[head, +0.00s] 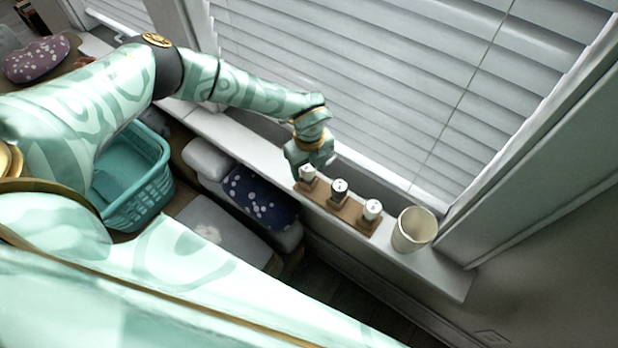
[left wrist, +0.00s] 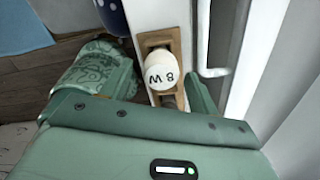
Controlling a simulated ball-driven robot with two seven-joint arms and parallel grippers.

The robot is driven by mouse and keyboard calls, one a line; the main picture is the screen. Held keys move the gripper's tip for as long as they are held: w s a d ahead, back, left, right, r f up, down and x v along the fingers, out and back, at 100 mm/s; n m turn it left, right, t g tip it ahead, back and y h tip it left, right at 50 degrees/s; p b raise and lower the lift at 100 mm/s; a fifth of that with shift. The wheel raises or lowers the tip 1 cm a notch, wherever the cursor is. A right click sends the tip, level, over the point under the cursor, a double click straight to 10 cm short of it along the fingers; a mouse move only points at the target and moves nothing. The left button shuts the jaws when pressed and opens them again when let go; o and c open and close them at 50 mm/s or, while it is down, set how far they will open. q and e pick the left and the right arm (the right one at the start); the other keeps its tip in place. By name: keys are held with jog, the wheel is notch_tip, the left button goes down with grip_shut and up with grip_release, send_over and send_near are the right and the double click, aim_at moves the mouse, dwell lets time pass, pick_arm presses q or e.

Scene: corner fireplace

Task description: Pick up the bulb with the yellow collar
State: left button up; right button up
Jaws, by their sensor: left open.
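Three bulbs stand in a row on a wooden holder (head: 354,211) on the window sill. The nearest to my left gripper (head: 312,163) is a white bulb (head: 308,173), partly covered by the fingers. The middle bulb (head: 340,185) has a white top and a dark lower part. The end bulb (head: 372,208) is white. In the left wrist view a white bulb marked "8 W" (left wrist: 160,74) shows from above, between the open fingers of my left gripper (left wrist: 158,88). Its collar is hidden, and I cannot make out a yellow collar on any bulb. My right gripper is out of view.
A cream cup (head: 414,229) stands on the sill (head: 452,274) beyond the holder. The window blinds (head: 400,90) rise close behind. A teal basket (head: 150,170) and a dark blue spotted cushion (head: 261,197) are below the sill.

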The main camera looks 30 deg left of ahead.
pick_arm(q)
notch_tip(320, 180, down, 3)
jog(key=shift+a+r+b, duration=0.1)
jog(key=shift+r+b, duration=0.1)
jog(key=shift+b, duration=0.1)
jog(key=shift+r, duration=0.1)
jog(key=c, duration=1)
jog(key=shift+o, duration=0.2)
jog(key=shift+r, duration=0.1)
